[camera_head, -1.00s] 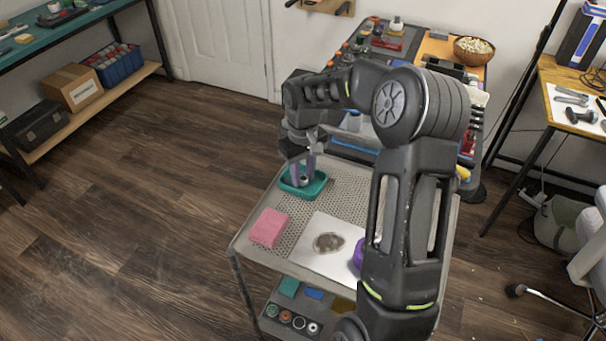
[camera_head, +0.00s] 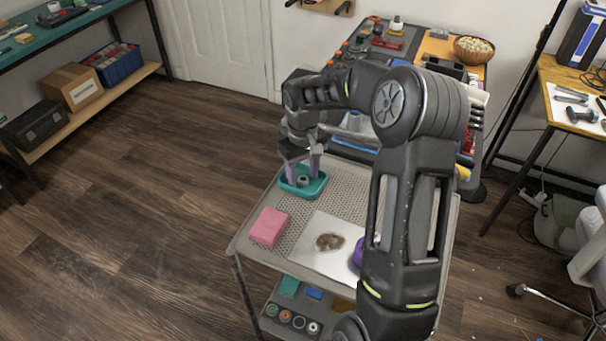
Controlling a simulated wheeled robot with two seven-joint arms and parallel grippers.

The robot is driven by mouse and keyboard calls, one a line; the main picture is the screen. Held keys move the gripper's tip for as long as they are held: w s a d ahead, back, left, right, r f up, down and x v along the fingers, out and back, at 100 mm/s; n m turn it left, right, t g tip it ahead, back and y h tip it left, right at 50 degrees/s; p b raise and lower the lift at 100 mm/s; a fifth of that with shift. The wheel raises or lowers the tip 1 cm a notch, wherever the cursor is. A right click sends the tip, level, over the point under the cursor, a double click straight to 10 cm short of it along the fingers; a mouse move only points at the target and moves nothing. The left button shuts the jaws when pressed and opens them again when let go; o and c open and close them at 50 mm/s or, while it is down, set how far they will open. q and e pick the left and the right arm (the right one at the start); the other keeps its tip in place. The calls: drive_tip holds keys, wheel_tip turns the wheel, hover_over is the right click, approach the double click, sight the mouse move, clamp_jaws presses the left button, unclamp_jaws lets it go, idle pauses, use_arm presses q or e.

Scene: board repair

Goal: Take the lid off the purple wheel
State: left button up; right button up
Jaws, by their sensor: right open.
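A purple round thing (camera_head: 358,252), which looks like the purple wheel, sits on the white sheet on the cart; my right arm hides most of it, so I cannot tell whether a lid is on it. My right gripper (camera_head: 302,176) is open above the teal tray (camera_head: 308,191), its fingers apart on either side of a small grey round piece (camera_head: 303,181) that lies in the tray. The piece could be a lid, but it is too small to tell. My left gripper is not in view.
A pink sponge (camera_head: 269,227) and a white sheet (camera_head: 318,258) with a brown patch (camera_head: 329,242) lie on the cart top (camera_head: 342,187). Several small round pieces stand on the lower shelf. A cluttered bench with a bowl (camera_head: 474,50) is behind.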

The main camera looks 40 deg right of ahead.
wheel_tip(320, 180, up, 12)
drive_tip(key=shift+r, duration=0.15)
idle(0.3)
idle(0.9)
